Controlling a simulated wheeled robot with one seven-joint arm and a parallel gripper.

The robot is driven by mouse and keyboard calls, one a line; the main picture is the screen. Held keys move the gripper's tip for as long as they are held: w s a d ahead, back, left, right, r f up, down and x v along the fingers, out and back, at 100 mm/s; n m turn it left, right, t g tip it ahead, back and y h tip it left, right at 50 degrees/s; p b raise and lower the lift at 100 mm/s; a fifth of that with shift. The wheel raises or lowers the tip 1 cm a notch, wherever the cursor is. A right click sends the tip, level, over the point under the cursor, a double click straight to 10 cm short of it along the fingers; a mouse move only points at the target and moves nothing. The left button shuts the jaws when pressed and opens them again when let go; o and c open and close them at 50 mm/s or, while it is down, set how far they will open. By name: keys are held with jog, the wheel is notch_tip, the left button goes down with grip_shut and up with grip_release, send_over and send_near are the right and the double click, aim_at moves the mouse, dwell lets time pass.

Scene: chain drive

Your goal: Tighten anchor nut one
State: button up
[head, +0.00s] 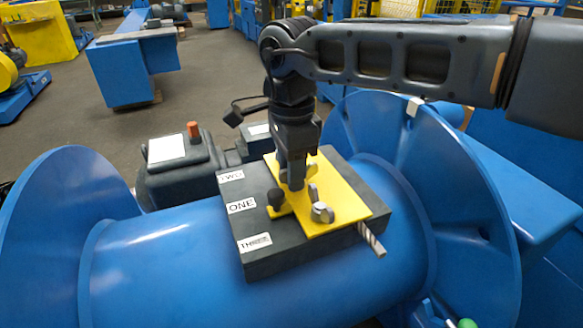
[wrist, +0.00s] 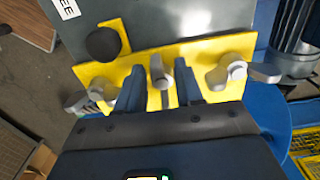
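A yellow plate (head: 343,207) lies on a dark block (head: 285,255) with labels TWO, ONE and THREE along its left edge. A row of grey wing nuts sits on the plate. The middle nut (wrist: 160,72), level with the label ONE (head: 241,206), stands between my fingers; I take it as anchor nut one. My gripper (head: 292,185) points down at it. In the wrist view my gripper (wrist: 160,88) is open, one finger either side of the nut, with yellow showing in the gaps. In the head view the fingers mostly hide this nut.
Neighbouring wing nuts stand close, one nearer THREE (head: 322,212) and one on the far side (wrist: 225,72). A black knob (head: 276,198) rises beside the plate's tab. A metal rod (head: 371,240) sticks out at the right. Large blue flanges (head: 65,235) stand on both sides.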

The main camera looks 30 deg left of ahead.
jog(key=shift+r, duration=0.1)
notch_tip(320, 180, up, 8)
jog(key=shift+f, duration=0.2)
dwell(0.6)
